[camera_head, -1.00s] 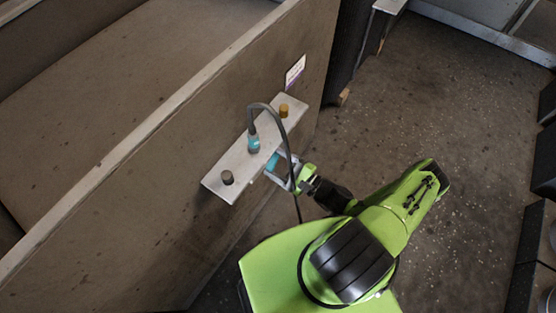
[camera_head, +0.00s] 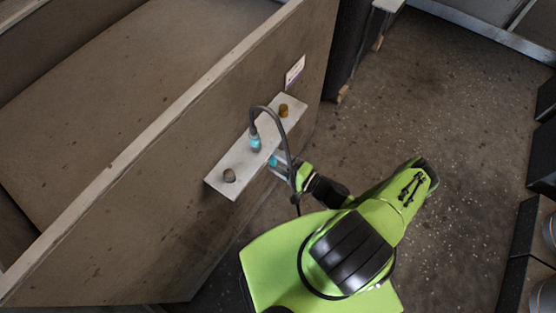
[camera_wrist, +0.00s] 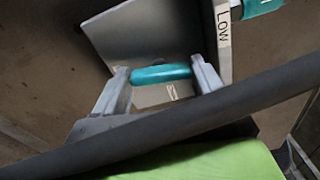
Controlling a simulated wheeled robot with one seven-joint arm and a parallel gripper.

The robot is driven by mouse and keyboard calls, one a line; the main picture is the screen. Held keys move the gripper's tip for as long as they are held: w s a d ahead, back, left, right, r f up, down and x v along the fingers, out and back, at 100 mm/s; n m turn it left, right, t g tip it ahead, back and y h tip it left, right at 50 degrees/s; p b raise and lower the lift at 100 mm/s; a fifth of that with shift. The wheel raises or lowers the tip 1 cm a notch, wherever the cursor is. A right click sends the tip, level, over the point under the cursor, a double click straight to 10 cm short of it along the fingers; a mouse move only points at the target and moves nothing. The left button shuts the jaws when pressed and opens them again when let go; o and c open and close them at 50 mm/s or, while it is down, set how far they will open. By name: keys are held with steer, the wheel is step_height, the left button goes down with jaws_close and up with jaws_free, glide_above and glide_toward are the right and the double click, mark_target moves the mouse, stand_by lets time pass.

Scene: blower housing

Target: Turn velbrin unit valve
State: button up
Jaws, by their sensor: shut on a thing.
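The teal valve handle (camera_head: 273,160) sits at the front edge of a pale plate (camera_head: 218,179) on the side of a large brown housing. In the wrist view the teal handle (camera_wrist: 160,75) is a short rounded bar lying across between my two grey fingers. My gripper (camera_head: 280,164) is shut on this handle, with a finger at each end of it; its fingers also show in the wrist view (camera_wrist: 160,72). A label reading "LOW" (camera_wrist: 223,27) is on the plate's edge beside the right finger. The valve body behind the handle is mostly hidden.
Open floor (camera_head: 440,110) lies to the right.

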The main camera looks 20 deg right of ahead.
stand_by(0.4)
steer(key=o, duration=1.1)
steer(key=shift+c, duration=0.2)
steer(key=b+v, duration=0.1)
steer(key=v, duration=1.4)
steer(key=shift+s+d, duration=0.2)
steer(key=shift+s, duration=0.15)
